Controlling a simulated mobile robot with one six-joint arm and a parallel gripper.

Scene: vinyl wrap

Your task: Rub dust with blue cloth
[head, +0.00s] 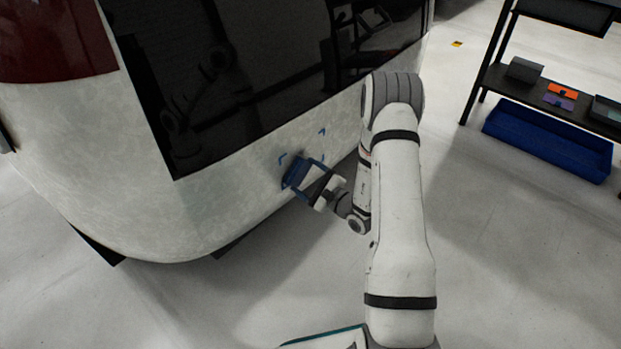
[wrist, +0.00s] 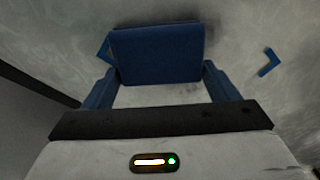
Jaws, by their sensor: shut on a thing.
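The blue cloth (wrist: 158,54) is a flat blue pad held between the two blue fingers of my gripper (wrist: 160,88). In the head view the cloth (head: 295,172) is up against the lower white side panel (head: 240,185) of the vehicle, below the dark window. My gripper (head: 306,178) is shut on it. I cannot tell for sure whether the cloth touches the panel. Pale, mottled dusty patches show over the white panel. Blue corner marks (head: 322,132) are on the panel near the cloth; one also shows to the right in the wrist view (wrist: 268,62).
A dark shelf rack (head: 560,92) stands at the right, with grey, orange and purple items on it and a blue bin (head: 545,140) at its base. The vehicle's dark window (head: 260,75) is above the panel. The floor between vehicle and rack is clear.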

